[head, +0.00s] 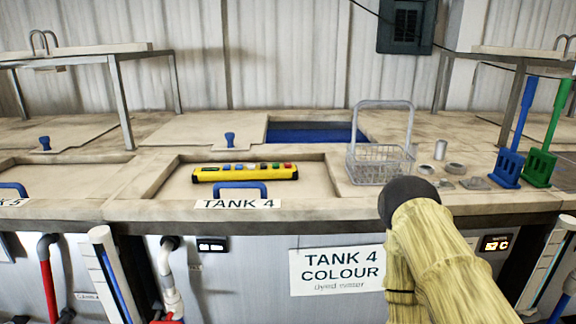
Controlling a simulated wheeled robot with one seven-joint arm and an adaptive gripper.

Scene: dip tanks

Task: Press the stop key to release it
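A yellow key box (210,175), a long bar with a row of small coloured keys along its top, lies on the tan lid of tank 4 (172,186), behind the blue lid handle (241,186). A red key (288,166) is at its right end; I cannot read any marking that names it the stop key, nor tell whether it is pressed in. My arm, in a straw-coloured sleeve with a dark rounded end, rises from the lower right, to the right of the key box and apart from it. No gripper fingers show.
A wire basket (381,165) with a tall handle stands right of the lid, beside small grey metal pieces (455,168). Blue (508,168) and green (540,168) paddles stand farther right. An open tank of blue liquid (312,133) lies behind. Raised metal-legged tables flank the back.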

